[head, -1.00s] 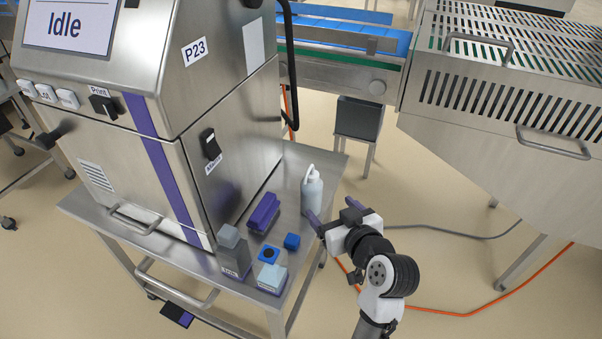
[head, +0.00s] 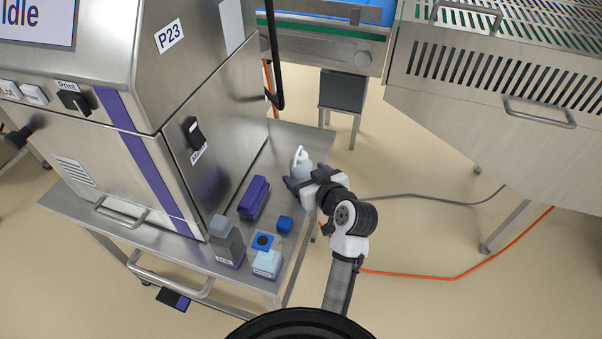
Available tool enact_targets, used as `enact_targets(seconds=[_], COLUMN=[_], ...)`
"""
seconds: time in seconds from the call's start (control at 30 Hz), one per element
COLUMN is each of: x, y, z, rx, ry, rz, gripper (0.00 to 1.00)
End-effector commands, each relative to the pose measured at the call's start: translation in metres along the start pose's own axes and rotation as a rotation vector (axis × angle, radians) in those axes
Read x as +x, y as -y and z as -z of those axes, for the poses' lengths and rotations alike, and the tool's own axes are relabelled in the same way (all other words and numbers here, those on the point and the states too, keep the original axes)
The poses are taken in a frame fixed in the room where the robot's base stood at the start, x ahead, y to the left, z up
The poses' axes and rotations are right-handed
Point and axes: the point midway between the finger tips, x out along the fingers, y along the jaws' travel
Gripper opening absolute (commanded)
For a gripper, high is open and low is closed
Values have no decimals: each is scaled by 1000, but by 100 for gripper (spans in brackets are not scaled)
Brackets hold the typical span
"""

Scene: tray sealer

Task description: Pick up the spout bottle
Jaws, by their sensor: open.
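The spout bottle (head: 301,164) is a pale grey-blue bottle with a white bent spout. It stands upright on the right part of the steel cart top (head: 285,136), beside the machine. My gripper (head: 304,186) is at the bottle's near side, its purple fingers open. One finger shows just left of the bottle's lower body. The other finger and the bottle's base are partly hidden by the gripper, so I cannot tell whether the fingers touch the bottle.
The labelled machine (head: 200,110) stands close on the left.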

Motion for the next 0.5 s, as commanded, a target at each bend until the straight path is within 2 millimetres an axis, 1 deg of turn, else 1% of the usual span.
enact_targets(seconds=[0.1,0.2,0.3,0.5], x=[16,32,43,48], y=[3,3,3,2], z=[4,4,3,1], rx=[0,1,1,0], ry=[1,1,0,0], rz=[4,3,2,0], gripper=[77,77,77,77])
